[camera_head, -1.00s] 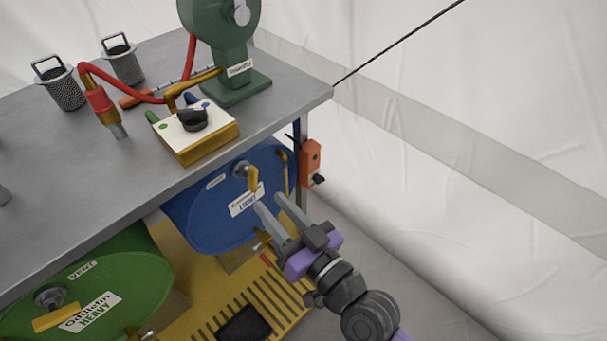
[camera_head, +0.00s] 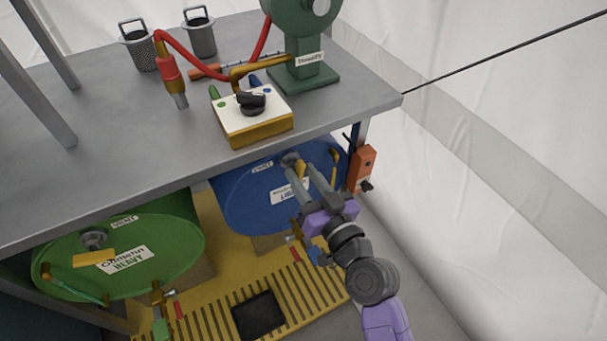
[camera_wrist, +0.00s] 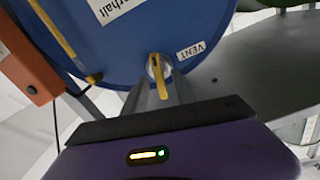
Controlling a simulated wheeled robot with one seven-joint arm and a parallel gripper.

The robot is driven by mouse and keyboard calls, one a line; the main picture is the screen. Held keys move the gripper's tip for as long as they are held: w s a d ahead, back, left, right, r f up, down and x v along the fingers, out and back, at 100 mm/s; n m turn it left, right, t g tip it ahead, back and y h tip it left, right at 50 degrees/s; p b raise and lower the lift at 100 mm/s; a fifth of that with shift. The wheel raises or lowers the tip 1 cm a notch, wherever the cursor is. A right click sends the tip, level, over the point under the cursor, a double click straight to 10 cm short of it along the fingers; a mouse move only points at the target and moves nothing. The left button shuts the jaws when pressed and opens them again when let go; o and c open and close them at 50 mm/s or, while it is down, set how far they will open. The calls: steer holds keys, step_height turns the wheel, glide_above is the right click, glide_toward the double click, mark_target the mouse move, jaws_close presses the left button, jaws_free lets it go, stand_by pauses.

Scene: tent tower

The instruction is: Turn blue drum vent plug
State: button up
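In the wrist view, the plug's yellow handle (camera_wrist: 158,75) stands beside the VENT label, between the two grey fingers. My gripper (camera_head: 306,172) is at the plug, with its fingers apart, one on each side of the handle; it also shows in the wrist view (camera_wrist: 158,86). I cannot tell whether either finger touches the handle. The fingers hide part of the drum's front label.
The grey tabletop (camera_head: 120,130) overhangs the drum closely. A green drum (camera_head: 175,250) lies to the left. An orange box (camera_head: 362,168) hangs at the table leg on the right. A yellow slatted pallet (camera_head: 295,290) lies below. White tent wall fills the right.

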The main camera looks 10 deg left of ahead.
jaws_close()
steer(key=shift+w+m, duration=0.1)
steer(key=shift+m, duration=0.2)
steer(key=m, duration=0.3)
steer(key=shift+d+m, duration=0.1)
steer(key=shift+m, duration=0.2)
steer(key=shift+w+d+f+m+p, duration=0.1)
steer(key=shift+m+p, duration=0.35)
steer(key=shift+m, duration=1.45)
steer(key=shift+s+a+f+m+p, duration=0.15)
steer(key=shift+m+p, duration=0.3)
steer(key=shift+m, duration=1.45)
steer(key=shift+w+d+f+m+p, duration=0.15)
steer(key=shift+m+p, duration=0.3)
steer(key=shift+m, duration=1.45)
